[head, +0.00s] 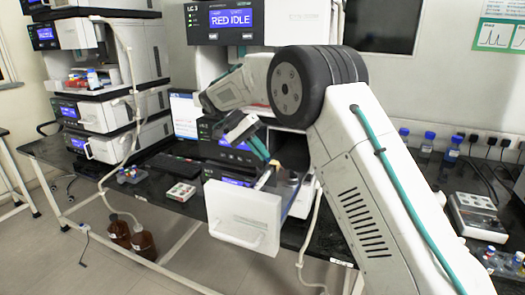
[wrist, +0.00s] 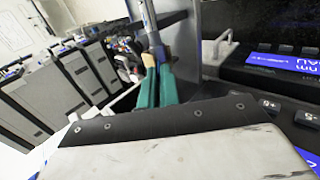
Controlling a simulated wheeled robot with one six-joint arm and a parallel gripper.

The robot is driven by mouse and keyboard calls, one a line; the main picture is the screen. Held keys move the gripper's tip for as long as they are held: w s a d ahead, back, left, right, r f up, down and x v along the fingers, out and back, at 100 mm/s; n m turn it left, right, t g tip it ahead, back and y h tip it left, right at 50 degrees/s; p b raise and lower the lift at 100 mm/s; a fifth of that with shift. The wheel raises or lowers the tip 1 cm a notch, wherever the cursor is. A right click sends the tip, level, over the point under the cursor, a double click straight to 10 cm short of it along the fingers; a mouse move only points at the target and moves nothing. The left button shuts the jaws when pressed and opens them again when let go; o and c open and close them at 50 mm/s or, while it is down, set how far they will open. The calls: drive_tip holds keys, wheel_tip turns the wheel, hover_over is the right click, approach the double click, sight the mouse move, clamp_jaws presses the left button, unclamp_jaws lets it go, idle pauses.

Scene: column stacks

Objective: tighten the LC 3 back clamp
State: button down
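The LC 3 stack stands in the middle of the head view, its top module (head: 222,22) reading "LC 3" and "RED IDLE". Lower in the stack, an open white drawer (head: 245,215) juts toward me. A pale rod-like part (head: 264,179), perhaps the column, lies inside it. My gripper (head: 270,161) points down at its back end. In the wrist view the teal fingers (wrist: 158,68) are close together, with a grey rod (wrist: 150,20) running away from their tips. A tan patch shows at the left fingertip. I cannot make out the back clamp or whether the fingers grip anything.
Dark modules with blue displays (wrist: 283,61) stand close on the right in the wrist view. Another stack (head: 105,75) stands at left. A small tray (head: 181,191) lies on the dark bench left of the drawer; blue-capped bottles (head: 428,145) stand at right.

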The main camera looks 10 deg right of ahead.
drive_tip(key=shift+f, duration=0.15)
idle(0.4)
drive_tip(key=c, duration=1.6)
unclamp_jaws()
